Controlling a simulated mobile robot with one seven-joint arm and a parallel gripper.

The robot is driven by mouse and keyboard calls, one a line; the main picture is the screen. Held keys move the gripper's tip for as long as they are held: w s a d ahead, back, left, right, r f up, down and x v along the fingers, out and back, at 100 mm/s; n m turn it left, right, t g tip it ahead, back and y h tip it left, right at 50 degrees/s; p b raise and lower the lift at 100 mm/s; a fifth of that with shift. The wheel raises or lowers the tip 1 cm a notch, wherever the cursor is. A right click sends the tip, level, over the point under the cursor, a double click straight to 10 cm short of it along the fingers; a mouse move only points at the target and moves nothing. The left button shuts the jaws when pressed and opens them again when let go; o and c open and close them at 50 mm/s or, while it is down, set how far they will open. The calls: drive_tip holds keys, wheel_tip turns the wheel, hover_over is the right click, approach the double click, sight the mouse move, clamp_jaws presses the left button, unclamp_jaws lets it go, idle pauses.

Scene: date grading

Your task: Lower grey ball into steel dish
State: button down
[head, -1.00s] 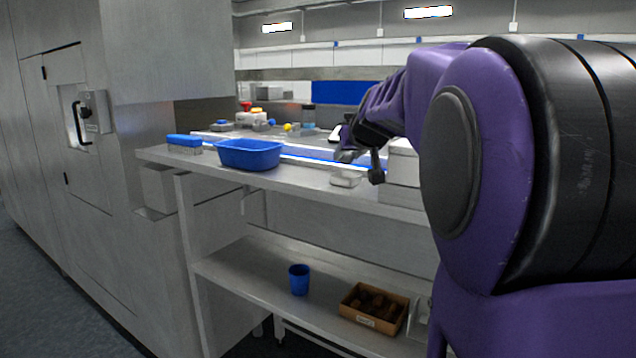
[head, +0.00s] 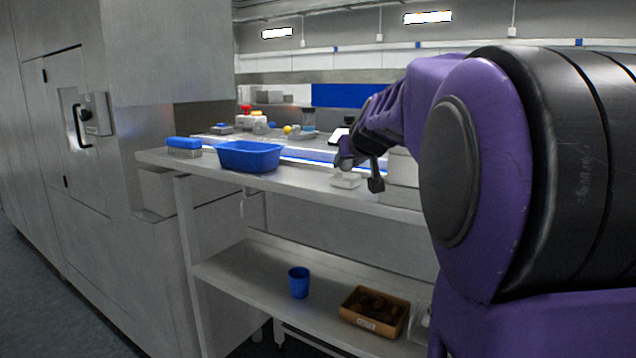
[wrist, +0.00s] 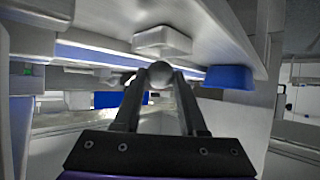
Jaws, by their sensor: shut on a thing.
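The grey ball (wrist: 161,74) sits between the two fingertips of my gripper (wrist: 160,78) in the wrist view, and the fingers are closed on it. In the head view my gripper (head: 346,161) is over the counter, just above a pale, low rectangular container (head: 345,180). The same container seems to show in the wrist view (wrist: 162,41), beyond the ball and apart from it. I cannot tell whether this is the steel dish. The ball is not clear in the head view.
A blue tub (head: 249,156) and a blue-backed brush (head: 184,146) stand to the left on the counter (head: 300,181). Pale boxes (head: 403,168) stand close to the right of my gripper. A blue cup (head: 299,282) and a brown box (head: 374,309) are on the lower shelf.

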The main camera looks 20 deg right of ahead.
drive_tip(key=shift+f, duration=1.15)
idle(0.4)
idle(0.4)
drive_tip(key=shift+c, duration=1.9)
unclamp_jaws()
